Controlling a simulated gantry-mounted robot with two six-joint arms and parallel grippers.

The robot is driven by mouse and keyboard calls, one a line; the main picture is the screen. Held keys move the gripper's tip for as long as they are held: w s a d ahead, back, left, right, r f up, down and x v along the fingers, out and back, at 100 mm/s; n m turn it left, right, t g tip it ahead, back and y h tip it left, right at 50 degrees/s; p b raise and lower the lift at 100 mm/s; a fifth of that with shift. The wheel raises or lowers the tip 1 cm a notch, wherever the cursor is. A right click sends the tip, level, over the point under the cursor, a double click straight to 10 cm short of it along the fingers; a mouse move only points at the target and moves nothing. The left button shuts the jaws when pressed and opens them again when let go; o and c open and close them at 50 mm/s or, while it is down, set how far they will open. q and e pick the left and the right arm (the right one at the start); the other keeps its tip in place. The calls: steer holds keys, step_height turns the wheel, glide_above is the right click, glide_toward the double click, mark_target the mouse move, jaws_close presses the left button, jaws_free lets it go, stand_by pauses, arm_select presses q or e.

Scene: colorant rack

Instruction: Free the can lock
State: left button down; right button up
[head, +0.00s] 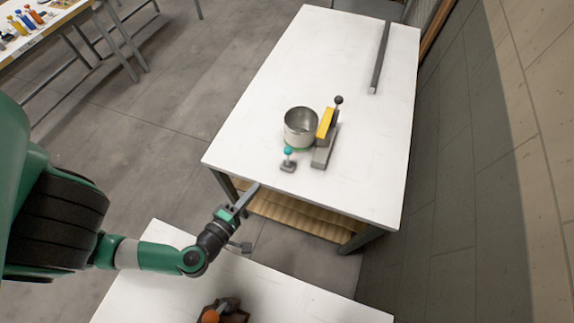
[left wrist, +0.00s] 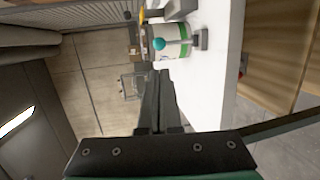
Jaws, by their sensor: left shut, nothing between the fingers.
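A metal can (head: 300,127) stands upright on the white table, open at the top. Beside it on the right is a grey lock fixture with a yellow bar (head: 325,122) and a dark ball knob (head: 339,100). In front of the can is a small grey base with a teal knob (head: 288,150). My left gripper (head: 254,188) is shut and empty, near the table's front edge, apart from the can and knob. In the left wrist view its closed fingers (left wrist: 156,98) point toward the can (left wrist: 162,50) and the teal knob (left wrist: 158,44). My right gripper is not in view.
The white table (head: 370,150) has free room around the fixture. A dark bar (head: 379,60) lies at its far right. A second white table (head: 270,290) in front holds an orange and dark object (head: 211,316). Colored bottles (head: 27,20) stand on a table at upper left.

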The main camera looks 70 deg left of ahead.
arm_select(q)
glide_toward(286, 154)
steer(key=x, duration=0.7)
steer(key=shift+s, duration=0.1)
stand_by(0.5)
